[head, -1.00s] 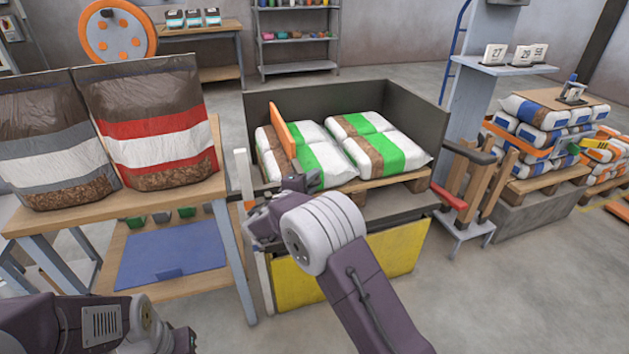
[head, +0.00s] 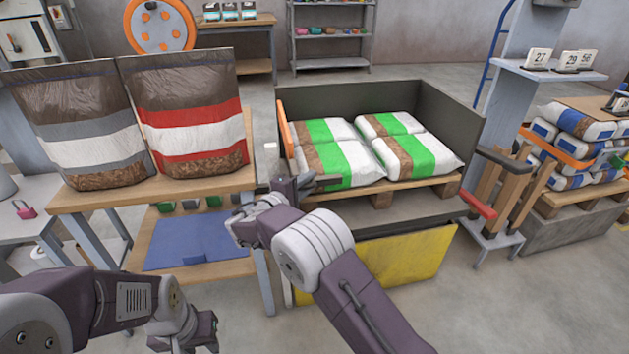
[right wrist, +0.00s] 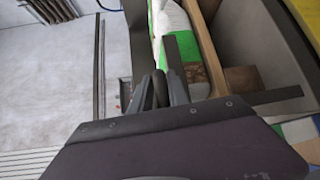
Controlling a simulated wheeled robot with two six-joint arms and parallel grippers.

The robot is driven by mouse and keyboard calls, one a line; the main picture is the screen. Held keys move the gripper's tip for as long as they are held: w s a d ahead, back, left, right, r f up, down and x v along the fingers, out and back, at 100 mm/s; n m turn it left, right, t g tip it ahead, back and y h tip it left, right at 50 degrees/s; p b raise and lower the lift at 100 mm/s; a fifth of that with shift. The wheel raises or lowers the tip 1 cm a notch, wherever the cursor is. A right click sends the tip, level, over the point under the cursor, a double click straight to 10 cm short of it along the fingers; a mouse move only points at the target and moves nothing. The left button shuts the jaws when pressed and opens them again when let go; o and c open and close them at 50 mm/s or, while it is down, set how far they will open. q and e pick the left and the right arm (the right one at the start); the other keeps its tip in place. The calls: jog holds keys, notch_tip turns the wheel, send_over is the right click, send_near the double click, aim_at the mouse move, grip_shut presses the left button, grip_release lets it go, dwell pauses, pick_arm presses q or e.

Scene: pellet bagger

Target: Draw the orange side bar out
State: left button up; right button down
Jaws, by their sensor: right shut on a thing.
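The orange side bar (head: 285,130) stands upright along the left side of the grey-walled bay (head: 425,118), just left of the stacked bags (head: 340,163). My right gripper (head: 303,186) is at the bay's front left corner. It is shut on a dark part at the bar's near end, which I take as its grip. In the right wrist view its fingers (right wrist: 160,90) close around this dark piece; the orange part does not show there. My left gripper (head: 195,335) hangs low at the bottom edge, away from the bay; its fingers are not clear.
A wooden table (head: 210,190) with two large pellet bags (head: 190,115) stands close on the left. A white post (head: 271,160) rises beside the bay's corner. A yellow panel (head: 400,262) is below the bay. A rack with a red-ended bar (head: 478,205) stands on the right.

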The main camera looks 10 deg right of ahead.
jog(key=shift+s+f, duration=0.15)
jog(key=shift+f, duration=0.35)
jog(key=c, duration=1.4)
grip_release()
jog(key=shift+d+r, duration=0.1)
jog(key=shift+r, duration=0.15)
jog(key=shift+s+a+r, duration=0.1)
jog(key=shift+a+r, duration=0.05)
jog(key=shift+a, duration=0.1)
jog(key=p+v, duration=0.3)
jog(key=v, duration=0.4)
jog(key=shift+s+a+r, duration=0.1)
jog(key=shift+s+a, duration=0.4)
jog(key=shift+s, duration=0.05)
